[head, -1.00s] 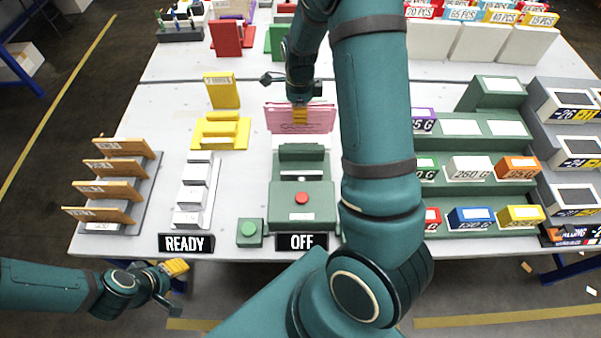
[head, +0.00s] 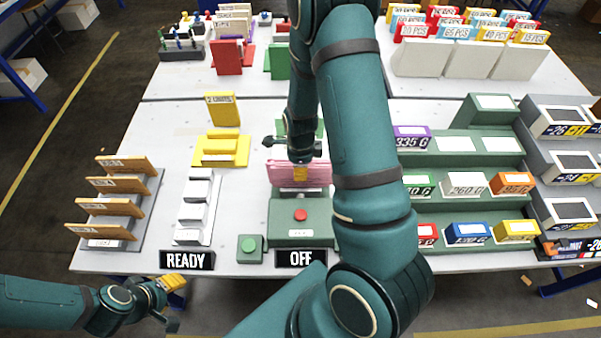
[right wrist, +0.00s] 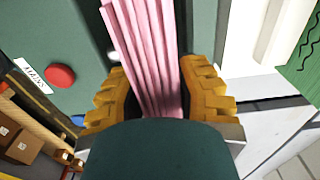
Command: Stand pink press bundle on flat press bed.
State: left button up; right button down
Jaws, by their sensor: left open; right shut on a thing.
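The pink press bundle (head: 299,173) is a pack of thin pink sheets held by my right gripper (head: 300,172). In the right wrist view the bundle (right wrist: 149,50) stands between the yellow finger pads, which are shut on it. It is over the green press (head: 301,237), which has a red button (head: 301,215). The bundle hides the press bed in the head view, so I cannot tell whether it touches the bed. My left gripper (head: 176,287) is open and empty at the lower left, off the table's front edge.
A green button box (head: 250,247) and READY (head: 187,260) and OFF (head: 301,258) signs line the front edge. A white stepped rack (head: 194,209) and a yellow stand (head: 221,150) are left of the press. Green shelves with coloured blocks (head: 467,183) are at right.

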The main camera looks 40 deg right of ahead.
notch_tip(320, 180, down, 2)
jog(key=shift+f, duration=0.2)
jog(key=shift+f, duration=0.1)
jog(key=c, duration=0.8)
grip_release()
jog(key=shift+r, duration=0.2)
notch_tip(320, 180, up, 12)
jog(key=shift+p, duration=1.1)
